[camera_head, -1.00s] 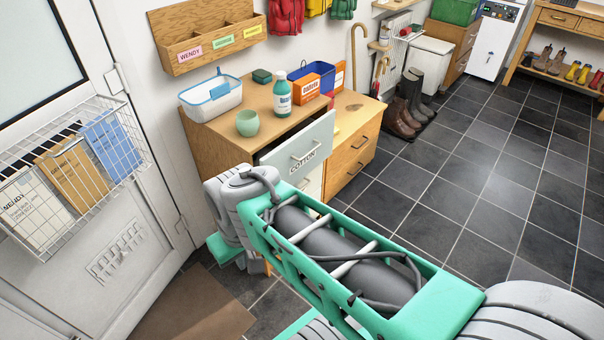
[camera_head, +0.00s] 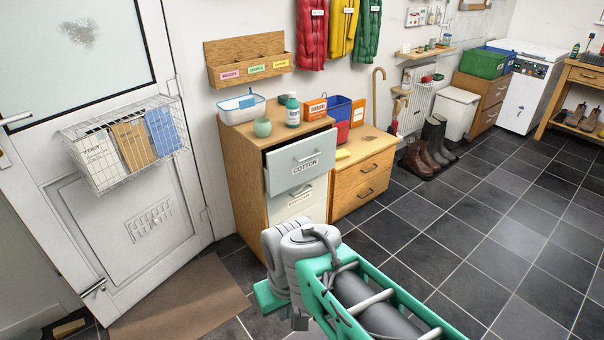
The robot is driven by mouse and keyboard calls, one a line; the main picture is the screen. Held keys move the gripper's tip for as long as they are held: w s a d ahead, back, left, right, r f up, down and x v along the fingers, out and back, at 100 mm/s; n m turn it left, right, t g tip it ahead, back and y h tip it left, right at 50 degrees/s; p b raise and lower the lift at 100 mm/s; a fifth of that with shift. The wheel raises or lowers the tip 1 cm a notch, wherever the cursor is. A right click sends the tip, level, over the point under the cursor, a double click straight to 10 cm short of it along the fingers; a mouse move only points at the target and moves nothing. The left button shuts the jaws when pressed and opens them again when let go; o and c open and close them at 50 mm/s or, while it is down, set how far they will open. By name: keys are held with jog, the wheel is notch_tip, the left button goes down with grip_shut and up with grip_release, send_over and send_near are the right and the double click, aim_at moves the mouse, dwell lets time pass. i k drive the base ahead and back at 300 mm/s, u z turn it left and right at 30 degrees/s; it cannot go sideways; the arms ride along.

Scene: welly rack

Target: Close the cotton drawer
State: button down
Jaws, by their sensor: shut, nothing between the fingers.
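The cotton drawer (camera_head: 285,179) is the upper grey-white drawer of the wooden cabinet (camera_head: 243,182), with a bar handle and a COTTON label. It stands partly pulled out; its front sits forward of the cabinet and a dark gap shows behind its top edge. A second pale drawer (camera_head: 297,202) with a label lies below it. My arm reaches in from the bottom, with its green and grey parts in front of and below the cabinet. My gripper's fingers do not show, so I cannot see how they sit relative to the drawer.
A lower wooden drawer unit (camera_head: 362,184) stands right of the cabinet. Boots (camera_head: 432,136) are farther right. The tiled floor (camera_head: 440,205) at right is clear; a brown mat (camera_head: 180,305) lies left.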

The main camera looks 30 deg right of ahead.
aim_at(311, 154)
jog(key=z, duration=0.45)
jog(key=i, duration=1.8)
jog(key=u, duration=0.8)
